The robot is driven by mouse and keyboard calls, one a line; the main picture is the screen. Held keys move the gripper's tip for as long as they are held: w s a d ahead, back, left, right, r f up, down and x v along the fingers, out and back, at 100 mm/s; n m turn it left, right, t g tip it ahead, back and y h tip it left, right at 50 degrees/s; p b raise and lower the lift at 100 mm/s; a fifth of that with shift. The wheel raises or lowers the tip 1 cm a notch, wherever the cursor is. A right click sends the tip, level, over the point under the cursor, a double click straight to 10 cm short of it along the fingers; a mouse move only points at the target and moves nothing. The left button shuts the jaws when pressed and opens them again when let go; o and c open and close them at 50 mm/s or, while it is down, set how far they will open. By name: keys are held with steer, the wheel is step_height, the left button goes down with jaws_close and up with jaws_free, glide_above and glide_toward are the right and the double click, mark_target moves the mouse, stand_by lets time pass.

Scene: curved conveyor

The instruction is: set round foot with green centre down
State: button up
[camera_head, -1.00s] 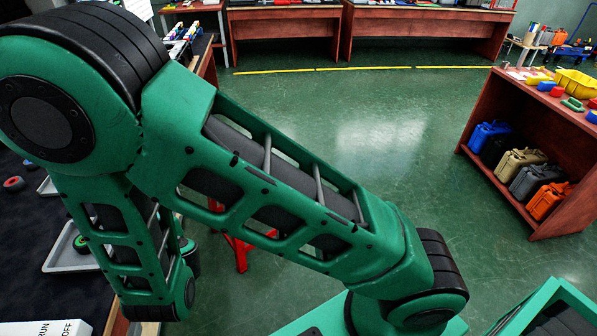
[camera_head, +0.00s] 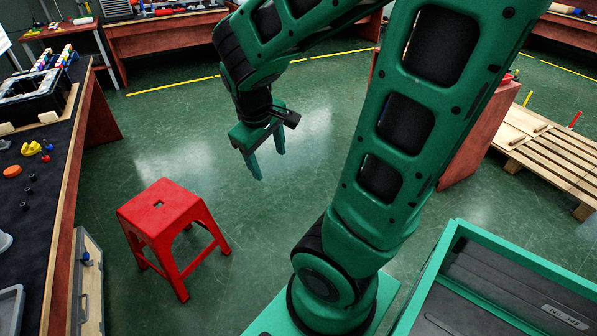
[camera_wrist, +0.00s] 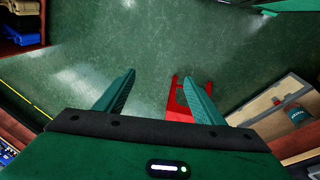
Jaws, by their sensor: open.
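My gripper (camera_head: 268,165) is open and empty, hanging over the bare green floor in the head view. In the wrist view its two green fingers (camera_wrist: 158,76) are spread apart with only floor and part of a red stool beyond them. I do not see the round foot with green centre in either view now. A grey tray (camera_head: 10,308) shows only partly at the lower left edge of the head view, on the dark table (camera_head: 48,205). What lies in the rest of that tray is out of view.
A red stool (camera_head: 165,207) stands on the floor between the table and my gripper. An orange disc (camera_head: 12,171) and small yellow and dark parts lie on the table. A slatted pallet (camera_head: 550,150) is at the right. Open floor surrounds the gripper.

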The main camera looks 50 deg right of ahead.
steer(key=s+a+r+m+g+y, duration=0.1)
steer(key=s+r+m+y, duration=0.2)
steer(key=s, duration=0.9)
steer(key=m, duration=0.3)
steer(key=shift+s+a+m, duration=0.15)
steer(key=shift+a+m, duration=0.1)
steer(key=shift+m, duration=0.15)
